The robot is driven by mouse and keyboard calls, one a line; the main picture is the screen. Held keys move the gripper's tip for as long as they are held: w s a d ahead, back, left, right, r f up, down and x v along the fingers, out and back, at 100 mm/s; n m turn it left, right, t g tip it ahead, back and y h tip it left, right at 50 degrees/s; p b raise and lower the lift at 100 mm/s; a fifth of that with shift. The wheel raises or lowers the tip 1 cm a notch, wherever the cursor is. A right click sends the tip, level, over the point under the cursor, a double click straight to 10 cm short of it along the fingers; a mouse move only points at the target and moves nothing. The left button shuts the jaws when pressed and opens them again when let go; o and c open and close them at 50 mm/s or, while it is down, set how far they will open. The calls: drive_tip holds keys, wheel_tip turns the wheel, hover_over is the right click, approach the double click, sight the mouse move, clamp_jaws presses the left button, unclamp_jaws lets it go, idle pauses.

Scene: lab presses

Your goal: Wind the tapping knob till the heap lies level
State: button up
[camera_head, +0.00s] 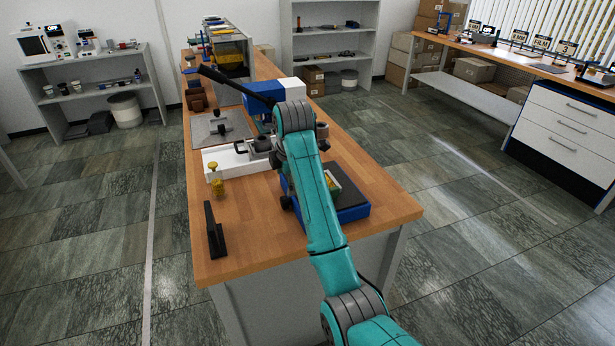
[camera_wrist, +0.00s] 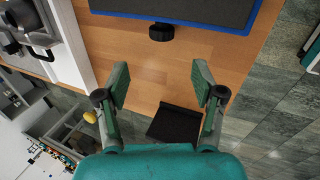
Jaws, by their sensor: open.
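A black knob (camera_wrist: 162,32) sticks out from the edge of a blue-rimmed unit with a dark top (camera_wrist: 200,10); in the head view the knob (camera_head: 286,203) is at the unit's left side. My gripper (camera_wrist: 161,85) is open and empty in the wrist view. Its fingers are spread to either side of the knob's line but short of it, with bare wood between. In the head view a small tray with something yellow (camera_head: 333,182) lies on the unit, partly behind my arm. I cannot tell how level its contents are. My gripper is not clear in the head view.
A yellow-topped piece (camera_head: 217,180) stands beside a white tray (camera_head: 228,162). A blue press with a long black lever (camera_head: 235,85) is behind. The bench front is mostly clear.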

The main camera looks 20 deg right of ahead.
drive_tip(key=shift+s, duration=0.2)
drive_tip(key=shift+d, duration=0.1)
drive_tip(key=m+g, duration=0.2)
drive_tip(key=g, duration=0.2)
approach(283, 198)
wheel_tip(283, 198, down, 11)
drive_tip(key=shift+r, duration=0.1)
idle(0.7)
drive_tip(key=c, duration=1.1)
